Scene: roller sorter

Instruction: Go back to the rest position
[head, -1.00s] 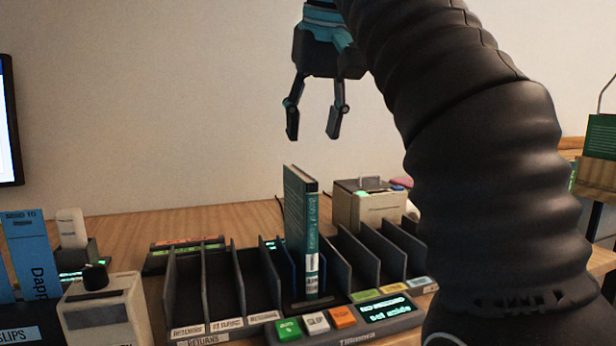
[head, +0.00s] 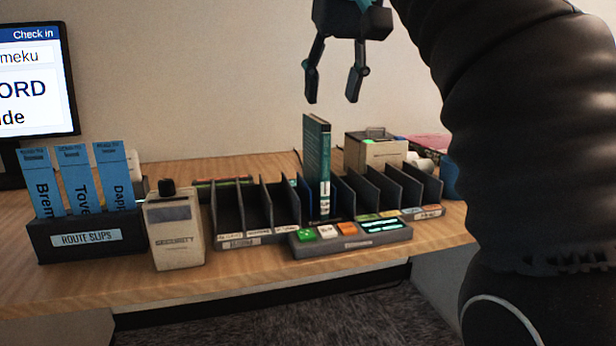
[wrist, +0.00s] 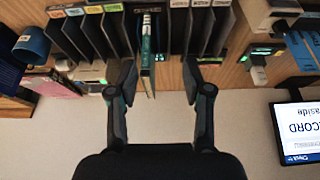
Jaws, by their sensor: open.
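My gripper (head: 334,88) is open and empty in the head view, hanging above the sorter with its fingers pointing down. It also shows in the wrist view (wrist: 160,85) with its two fingers spread apart. A green book (head: 317,160) stands upright in a slot of the dark roller sorter (head: 262,236), below the gripper. In the wrist view the book (wrist: 148,62) appears between the fingers but apart from both of them.
A blue-slip holder (head: 90,240), a security device (head: 175,232) and a button panel (head: 350,240) stand on the wooden table (head: 150,290). A screen (head: 35,80) is at the left. A beige printer-like box (head: 372,152) stands behind the sorter.

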